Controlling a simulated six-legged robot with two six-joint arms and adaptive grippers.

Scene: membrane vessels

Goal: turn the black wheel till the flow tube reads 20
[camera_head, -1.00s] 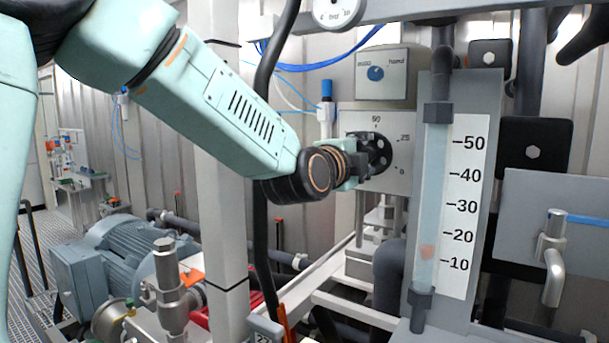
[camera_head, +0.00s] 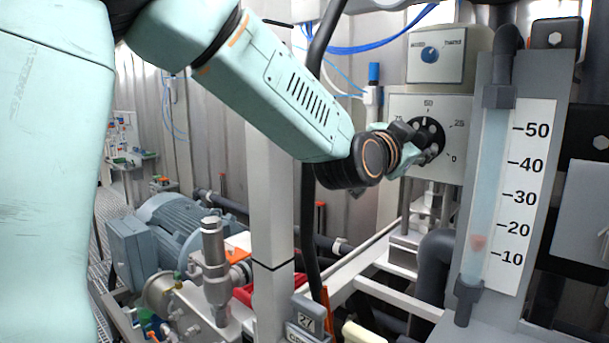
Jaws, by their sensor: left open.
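The black wheel (camera_head: 432,128) sits on a pale dial plate with markings including 50, 25 and 0. My left gripper (camera_head: 413,146) is open at the wheel's left and lower front, partly covering it; I cannot tell whether the fingers touch it. The flow tube (camera_head: 490,180) is a clear upright tube at right, beside a white scale (camera_head: 520,190) marked 10 to 50. Its reddish float (camera_head: 478,243) stands about midway between 10 and 20, near 15. My right gripper is out of view.
A grey box with a blue knob (camera_head: 430,54) is above the wheel. A white post (camera_head: 272,220) and a black hose (camera_head: 309,200) stand below my left arm. A blue-grey motor (camera_head: 180,230) and fittings are at lower left. A dark pipe (camera_head: 433,262) bends below the wheel.

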